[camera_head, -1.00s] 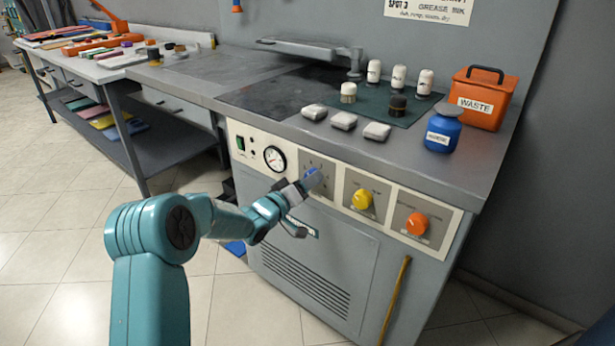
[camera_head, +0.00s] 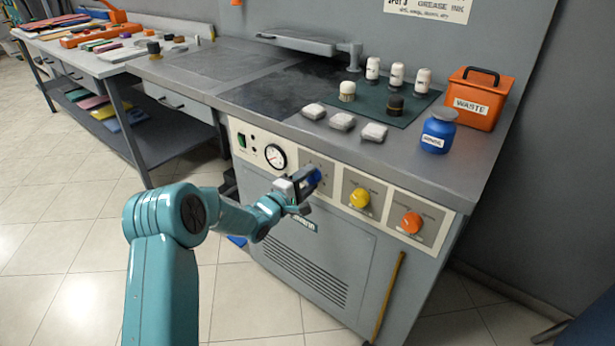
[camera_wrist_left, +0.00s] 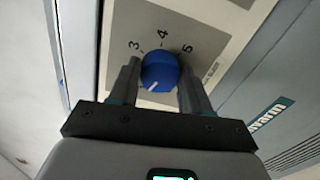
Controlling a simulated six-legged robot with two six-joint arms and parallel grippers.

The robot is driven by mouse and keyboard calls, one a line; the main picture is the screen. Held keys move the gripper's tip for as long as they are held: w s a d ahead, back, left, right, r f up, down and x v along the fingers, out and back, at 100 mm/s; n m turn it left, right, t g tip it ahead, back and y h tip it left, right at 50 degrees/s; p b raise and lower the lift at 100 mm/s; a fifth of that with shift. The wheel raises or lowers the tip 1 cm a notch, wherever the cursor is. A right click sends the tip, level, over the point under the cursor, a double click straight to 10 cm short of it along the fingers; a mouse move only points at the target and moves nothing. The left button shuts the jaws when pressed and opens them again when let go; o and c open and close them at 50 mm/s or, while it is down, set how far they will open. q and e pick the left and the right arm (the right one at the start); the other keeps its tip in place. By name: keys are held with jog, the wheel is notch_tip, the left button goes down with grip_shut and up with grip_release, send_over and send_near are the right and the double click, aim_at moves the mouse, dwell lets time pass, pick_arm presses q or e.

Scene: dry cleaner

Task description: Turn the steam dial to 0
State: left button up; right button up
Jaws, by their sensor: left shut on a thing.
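The blue dial (camera_wrist_left: 160,72) sits on a light panel with the printed numbers 3, 4 and 5 around it in the left wrist view. Its white pointer line points down and slightly left there, toward the gripper's base, away from those numbers. My left gripper (camera_wrist_left: 158,85) has one finger on each side of the dial and is shut on it. In the head view the left gripper (camera_head: 306,184) is at the front panel and the blue dial (camera_head: 314,177) shows partly behind it. The other numbers are hidden. My right gripper is out of view.
A yellow knob (camera_head: 359,198) and an orange knob (camera_head: 412,222) sit right of the gripper. A round gauge (camera_head: 275,156) is to its left. Above, the worktop holds white blocks (camera_head: 342,122), a blue jar (camera_head: 439,131) and an orange waste bin (camera_head: 478,97).

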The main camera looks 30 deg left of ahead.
pick_arm(q)
jog(key=n+p, duration=0.2)
jog(key=n, duration=0.3)
jog(key=shift+r+n, duration=0.15)
jog(key=shift+n, duration=0.15)
jog(key=shift+n+p, duration=0.65)
jog(key=shift+n, duration=1.65)
jog(key=o, duration=1.1)
jog(key=shift+c, duration=0.2)
jog(key=shift+s+a, duration=0.1)
jog(key=s+a, duration=0.1)
jog(key=s, duration=1.5)
jog(key=shift+p, duration=0.35)
jog(key=shift+a, duration=0.1)
